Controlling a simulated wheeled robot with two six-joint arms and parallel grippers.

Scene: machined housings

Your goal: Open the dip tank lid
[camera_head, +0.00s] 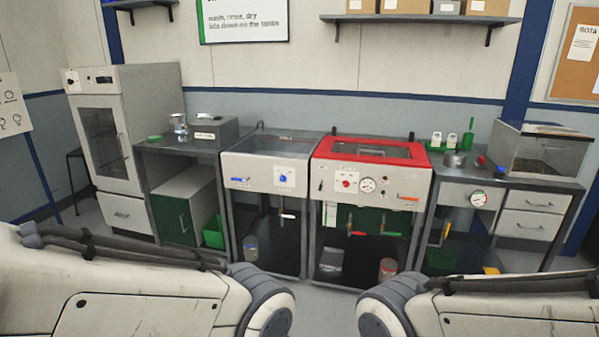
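A tank unit with a red top (421,160) stands in the middle of the row, and it looks like the dip tank. A flat lid with a grey panel (395,151) lies down on its top, with a handle bar along the front edge. The front panel (328,184) carries a red knob, a round gauge and an orange-handled part. Both my arms come in low at the left and right, in front of the row. Neither gripper shows in this view, so I cannot see whether they hold anything. Nothing touches the lid.
An open steel sink (262,186) adjoins the tank on the left. A bench with a grey box (214,131) and a glass-fronted cabinet (104,144) stand further left. A bench with a clear-sided box (535,156) stands right. A shelf (425,18) hangs above. Some floor shows in front.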

